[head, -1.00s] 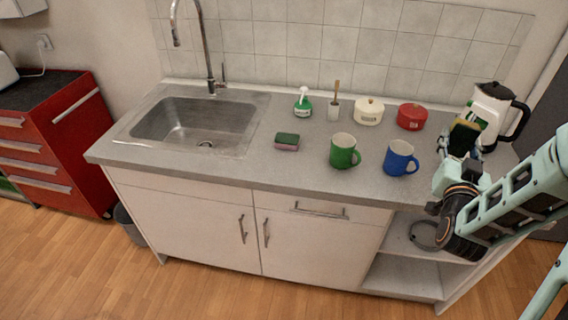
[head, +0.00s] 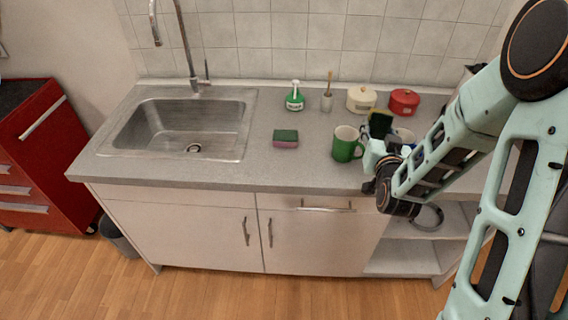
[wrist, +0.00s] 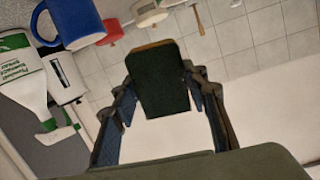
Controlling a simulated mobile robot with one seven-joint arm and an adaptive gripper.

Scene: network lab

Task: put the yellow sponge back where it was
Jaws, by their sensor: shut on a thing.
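The yellow sponge (head: 380,124) has a dark green scouring face and a thin yellow edge. It is between the fingers of my gripper (head: 376,146), held above the counter beside the green mug (head: 346,146). In the wrist view the sponge (wrist: 160,82) shows mostly its dark green face, with the fingers of my gripper (wrist: 163,92) closed on its two sides. The blue mug (head: 405,135) is mostly hidden behind my gripper in the head view; it also shows in the wrist view (wrist: 72,22).
A pink-and-green sponge (head: 285,138) lies left of the green mug. A green soap bottle (head: 294,98), brush holder (head: 326,102), cream pot (head: 361,99) and red pot (head: 404,101) stand behind. The sink (head: 185,125) is left. A white-green spray bottle (wrist: 22,80) shows in the wrist view.

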